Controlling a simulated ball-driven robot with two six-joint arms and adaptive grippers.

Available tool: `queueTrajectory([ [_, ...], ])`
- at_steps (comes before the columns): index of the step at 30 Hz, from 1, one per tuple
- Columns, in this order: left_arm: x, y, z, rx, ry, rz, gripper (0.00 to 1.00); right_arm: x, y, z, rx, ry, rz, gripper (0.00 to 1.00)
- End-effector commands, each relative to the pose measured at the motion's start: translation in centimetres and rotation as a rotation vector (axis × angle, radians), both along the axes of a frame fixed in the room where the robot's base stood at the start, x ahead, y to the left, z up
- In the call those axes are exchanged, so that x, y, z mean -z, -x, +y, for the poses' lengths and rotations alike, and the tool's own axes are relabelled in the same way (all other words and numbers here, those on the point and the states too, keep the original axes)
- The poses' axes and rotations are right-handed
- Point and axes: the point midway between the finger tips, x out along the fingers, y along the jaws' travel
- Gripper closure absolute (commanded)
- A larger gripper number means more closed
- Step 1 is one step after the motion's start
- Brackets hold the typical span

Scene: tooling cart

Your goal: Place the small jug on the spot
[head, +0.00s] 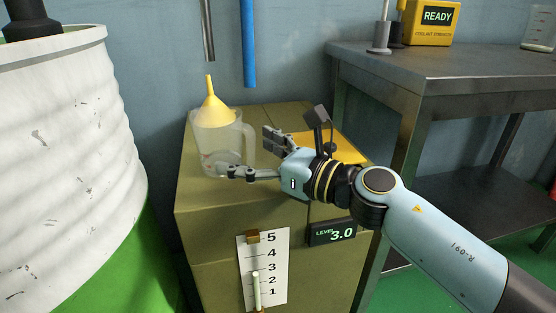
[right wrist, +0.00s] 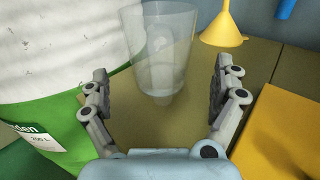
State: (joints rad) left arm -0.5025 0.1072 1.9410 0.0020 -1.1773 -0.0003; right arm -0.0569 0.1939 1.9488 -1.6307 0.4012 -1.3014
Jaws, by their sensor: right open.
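The small jug (head: 207,156) is clear, with a handle on its right side in the head view. It stands upright on the olive cabinet top, and shows in the right wrist view (right wrist: 160,45) ahead, between the line of the fingers. My right gripper (head: 250,153) is open, its fingers spread toward the jug; in the right wrist view (right wrist: 160,85) nothing is held between them. A flat yellow patch (head: 345,146) lies on the cabinet top, partly hidden by my right arm; it is at the right in the right wrist view (right wrist: 285,130). My left gripper is not in view.
A yellow funnel (head: 212,108), spout up, stands close by the jug, apart from it in the right wrist view (right wrist: 222,30). A white and green drum (head: 70,130) stands left of the cabinet (head: 200,235). A metal table (head: 450,70) stands at right.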

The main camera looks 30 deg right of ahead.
Motion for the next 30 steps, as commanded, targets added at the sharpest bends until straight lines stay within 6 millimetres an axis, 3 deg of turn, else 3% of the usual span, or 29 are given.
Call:
queueTrajectory([
  [4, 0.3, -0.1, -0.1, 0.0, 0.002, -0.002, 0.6, 0.4, 3.5, -1.6, -0.004, 0.005, 0.006, 0.04],
  [6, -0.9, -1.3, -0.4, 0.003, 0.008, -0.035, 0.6, 0.5, 4.8, -2.3, -0.004, 0.004, 0.007, 0.04],
  [10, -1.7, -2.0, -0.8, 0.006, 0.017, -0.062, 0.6, 0.5, 6.2, -3.0, -0.003, 0.002, 0.004, 0.04],
  [30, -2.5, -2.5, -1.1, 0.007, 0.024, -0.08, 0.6, 0.0, 7.1, -3.5, -0.001, 0.0, 0.001, 0.04],
])
